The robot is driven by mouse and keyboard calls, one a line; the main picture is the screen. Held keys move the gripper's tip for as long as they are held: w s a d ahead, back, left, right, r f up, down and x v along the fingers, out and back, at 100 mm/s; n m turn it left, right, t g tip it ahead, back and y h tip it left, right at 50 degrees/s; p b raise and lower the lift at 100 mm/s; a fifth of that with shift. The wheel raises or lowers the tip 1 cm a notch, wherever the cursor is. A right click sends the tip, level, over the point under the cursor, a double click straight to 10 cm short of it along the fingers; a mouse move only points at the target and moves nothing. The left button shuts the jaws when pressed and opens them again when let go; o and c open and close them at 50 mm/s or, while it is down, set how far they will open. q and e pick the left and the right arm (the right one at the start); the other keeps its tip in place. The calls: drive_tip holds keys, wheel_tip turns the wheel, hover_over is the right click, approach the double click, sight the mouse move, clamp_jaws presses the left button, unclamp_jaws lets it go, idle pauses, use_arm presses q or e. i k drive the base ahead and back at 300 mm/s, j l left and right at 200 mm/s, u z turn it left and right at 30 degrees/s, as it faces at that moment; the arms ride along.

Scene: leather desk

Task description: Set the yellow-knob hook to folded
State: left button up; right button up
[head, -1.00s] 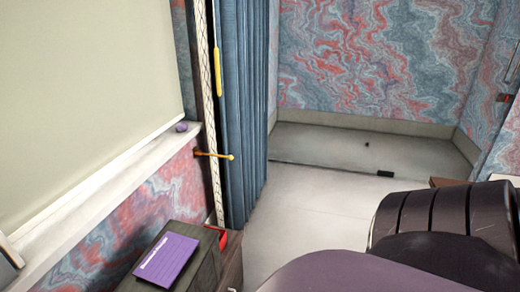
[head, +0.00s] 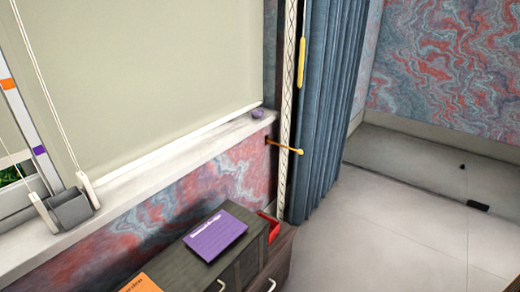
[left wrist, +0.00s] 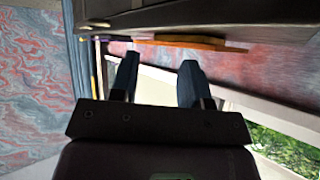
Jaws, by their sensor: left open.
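The yellow-knob hook (head: 285,146) is a thin yellow-orange rod with a round knob at its tip. In the head view it sticks out from the patterned wall below the window sill and reaches across the pale patterned strip beside the curtain. Neither gripper shows in the head view. My left gripper (left wrist: 160,66) is in the left wrist view, with its two dark fingers apart and nothing between them. I cannot clearly make out the hook in that view. My right gripper is not in view.
A dark cabinet (head: 262,265) with a purple booklet (head: 216,235) and a red tray (head: 269,226) stands below the hook. A blue curtain (head: 330,110) hangs to its right. A small purple object (head: 257,114) lies on the sill (head: 180,160).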

sight(300, 152)
drive_tip(key=z, duration=0.3)
drive_tip(key=i+l+z, duration=0.4)
drive_tip(key=i, duration=0.35)
drive_tip(key=i+z, duration=0.35)
drive_tip(key=i, duration=0.4)
drive_tip(key=i+l+u, duration=0.1)
drive_tip(key=i+u, duration=0.2)
drive_tip(key=i, duration=0.25)
drive_tip(key=i+l+u, duration=0.25)
drive_tip(key=i, duration=0.25)
drive_tip(key=i+l+u, duration=0.15)
drive_tip(key=u, duration=0.3)
drive_tip(key=i+l+u, duration=0.4)
drive_tip(key=k+j, duration=0.05)
drive_tip(key=j, duration=0.05)
